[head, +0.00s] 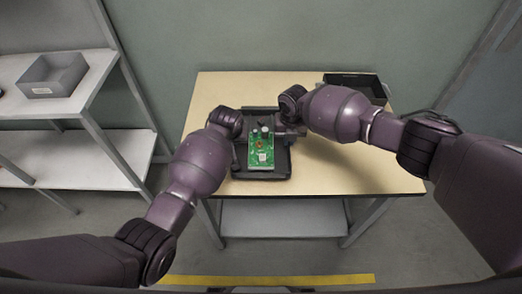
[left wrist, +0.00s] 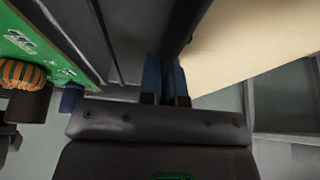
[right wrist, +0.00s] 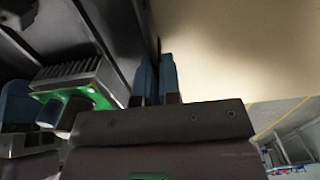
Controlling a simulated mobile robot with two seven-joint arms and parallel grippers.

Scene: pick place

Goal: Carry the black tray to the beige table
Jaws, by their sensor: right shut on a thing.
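The black tray (head: 281,170) is at the middle of the beige table (head: 350,180) in the head view, with a green circuit board (head: 262,152) in it. I cannot tell whether the tray rests on the tabletop or is slightly above it. My left gripper (left wrist: 165,84) is at the tray's left side, its two blue fingers close together around the dark tray wall. My right gripper (right wrist: 157,82) is at the right side, shut on the tray wall. In the head view my wrists partly hide both grips.
A second black bin (head: 355,82) stands at the table's back right, partly behind my right arm. A grey shelf (head: 75,100) with a grey bin (head: 53,75) stands at the left. The table's front right is clear. A yellow floor line (head: 270,280) runs in front.

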